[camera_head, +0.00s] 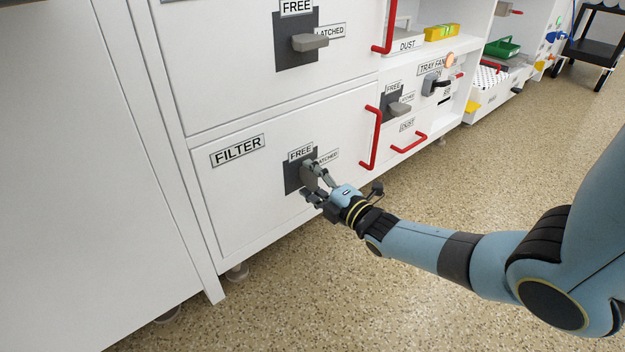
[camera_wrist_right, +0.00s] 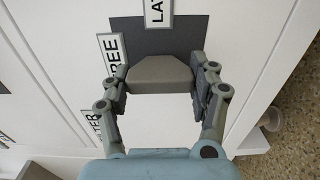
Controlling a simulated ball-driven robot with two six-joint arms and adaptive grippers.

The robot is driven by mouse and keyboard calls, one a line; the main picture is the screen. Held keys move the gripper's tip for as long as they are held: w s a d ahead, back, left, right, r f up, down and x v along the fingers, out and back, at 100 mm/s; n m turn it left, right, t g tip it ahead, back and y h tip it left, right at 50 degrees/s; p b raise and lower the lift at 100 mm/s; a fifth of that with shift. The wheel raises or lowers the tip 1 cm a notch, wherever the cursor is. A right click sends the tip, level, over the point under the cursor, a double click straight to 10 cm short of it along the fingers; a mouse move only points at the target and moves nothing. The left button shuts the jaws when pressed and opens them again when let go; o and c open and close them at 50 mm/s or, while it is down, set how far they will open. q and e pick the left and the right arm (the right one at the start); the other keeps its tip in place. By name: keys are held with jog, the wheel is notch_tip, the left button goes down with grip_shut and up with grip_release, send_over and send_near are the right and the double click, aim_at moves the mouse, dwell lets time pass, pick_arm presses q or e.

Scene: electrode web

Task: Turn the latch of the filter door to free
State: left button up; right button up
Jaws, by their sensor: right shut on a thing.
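The filter door (camera_head: 235,190) is a white panel with a FILTER label, low on the cabinet, and it looks closed. Its grey latch (camera_wrist_right: 160,72) sits on a dark plate (camera_wrist_right: 130,35). The FREE label (camera_head: 301,152) is above the plate and the LATCHED label (camera_head: 329,156) is to its right. My right gripper (camera_head: 316,180) is at the latch, and in the wrist view its fingers (camera_wrist_right: 163,82) are on both sides of the latch, shut on it. The fingers partly hide the latch in the head view, so its exact angle is hard to tell. My left gripper is not in view.
A red handle (camera_head: 371,138) stands out from the door's right side. Another latch (camera_head: 310,42) is on the door above, and a smaller one (camera_head: 400,108) is to the right. The speckled floor (camera_head: 300,300) in front is clear.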

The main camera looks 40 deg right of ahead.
jog(key=o, duration=1.2)
jog(key=s, duration=0.8)
jog(key=s+d, duration=0.1)
jog(key=s, duration=0.3)
